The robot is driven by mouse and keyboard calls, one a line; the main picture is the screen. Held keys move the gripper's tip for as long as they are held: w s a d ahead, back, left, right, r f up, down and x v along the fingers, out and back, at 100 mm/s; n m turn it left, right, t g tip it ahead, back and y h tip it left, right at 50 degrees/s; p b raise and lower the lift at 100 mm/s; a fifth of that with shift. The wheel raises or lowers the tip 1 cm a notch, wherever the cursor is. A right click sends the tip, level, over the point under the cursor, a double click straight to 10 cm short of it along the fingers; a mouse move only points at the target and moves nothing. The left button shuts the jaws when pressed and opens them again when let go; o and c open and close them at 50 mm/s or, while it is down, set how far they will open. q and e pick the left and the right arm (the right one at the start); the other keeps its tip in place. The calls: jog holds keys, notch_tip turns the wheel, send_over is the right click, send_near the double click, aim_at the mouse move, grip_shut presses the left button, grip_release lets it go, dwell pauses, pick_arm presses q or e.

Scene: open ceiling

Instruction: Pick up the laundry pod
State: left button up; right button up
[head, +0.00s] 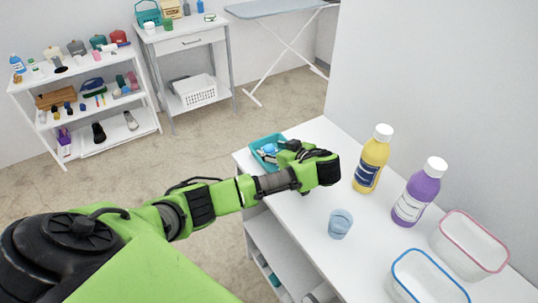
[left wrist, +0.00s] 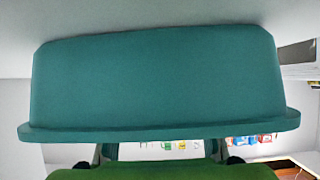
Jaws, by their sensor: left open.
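A teal basket (head: 258,141) stands at the far left end of the white counter. Small blue and white items (head: 268,149) lie inside it; they look like laundry pods, but are too small to tell apart. My left gripper (head: 287,153) is open at the basket's near right side and partly hides it. I cannot tell whether its fingers are inside the basket or touching a pod. In the left wrist view, the basket's teal wall (left wrist: 155,85) fills most of the picture, upside down, and no pod shows there. My right gripper is not in view.
On the counter (head: 305,215) stand a blue cup (head: 340,223), a yellow bottle (head: 372,160), a purple bottle (head: 418,192), a blue-rimmed bin (head: 425,280) and a pink-rimmed bin (head: 468,246). A wall rises behind. A shelf (head: 85,100) and an ironing board (head: 275,8) stand across the room.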

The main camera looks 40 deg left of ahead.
pick_arm(q)
jog(key=shift+a, duration=0.1)
jog(key=c, duration=1)
notch_tip(320, 180, up, 10)
jog(key=shift+r+b, duration=0.1)
jog(key=shift+b, duration=0.2)
